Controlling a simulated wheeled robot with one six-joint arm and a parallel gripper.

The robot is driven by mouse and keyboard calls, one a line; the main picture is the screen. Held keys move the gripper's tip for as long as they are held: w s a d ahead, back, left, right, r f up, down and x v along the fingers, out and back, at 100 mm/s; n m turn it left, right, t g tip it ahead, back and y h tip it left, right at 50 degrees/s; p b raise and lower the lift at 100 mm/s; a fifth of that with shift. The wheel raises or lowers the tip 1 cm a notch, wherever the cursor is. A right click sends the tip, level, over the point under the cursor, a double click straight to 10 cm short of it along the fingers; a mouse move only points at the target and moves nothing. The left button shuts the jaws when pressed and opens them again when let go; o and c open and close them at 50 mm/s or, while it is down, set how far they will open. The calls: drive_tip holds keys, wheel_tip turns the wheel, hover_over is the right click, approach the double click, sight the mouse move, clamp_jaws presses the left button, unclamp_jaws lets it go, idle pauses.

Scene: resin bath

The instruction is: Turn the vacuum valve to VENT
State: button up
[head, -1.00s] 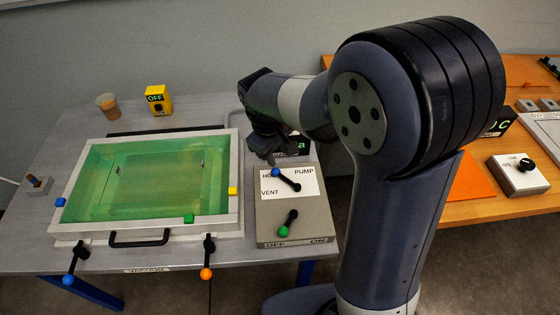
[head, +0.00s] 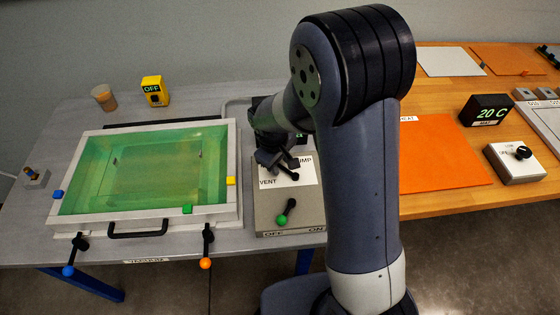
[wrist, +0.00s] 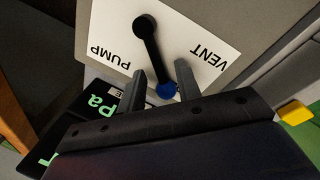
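The vacuum valve's black lever (wrist: 152,48) shows in the wrist view, its blue knob (wrist: 166,91) pointing between the PUMP and VENT labels. The label under the knob is hidden by my gripper. In the head view the lever's pivot end (head: 293,176) shows on the white label plate (head: 300,168), and the knob is hidden. VENT is at the plate's lower left. My gripper (wrist: 160,70) is open, one finger on each side of the knob, with gaps visible. In the head view my gripper (head: 276,163) is over the plate's upper left.
A green-knobbed OFF/ON lever (head: 285,212) sits in front on the same grey box (head: 262,215). The green resin bath (head: 236,195) stands to the left, with clamps along its front. A Pa display (wrist: 97,108) lies close behind my gripper. An orange mat (head: 440,155) is right.

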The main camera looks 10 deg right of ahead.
sight(277, 180)
drive_tip(key=shift+c, duration=0.5)
clamp_jaws()
drive_tip(key=n, duration=0.1)
drive_tip(key=s+n, duration=0.1)
drive_tip(key=n, duration=0.1)
drive_tip(key=a+n, duration=0.1)
drive_tip(key=shift+s+r+y+p, duration=0.1)
drive_tip(key=shift+s+y+p, duration=0.2)
drive_tip(key=shift+s+y, duration=0.1)
drive_tip(key=shift+s+a+n+t+y+p, duration=0.15)
drive_tip(key=shift+s+n+p, duration=0.3)
drive_tip(key=shift+n, duration=0.85)
drive_tip(key=shift+s+d+n+t+y+p, duration=0.2)
drive_tip(key=shift+s+n, duration=0.35)
drive_tip(key=shift+n, duration=0.75)
drive_tip(key=shift+o, duration=0.5)
unclamp_jaws()
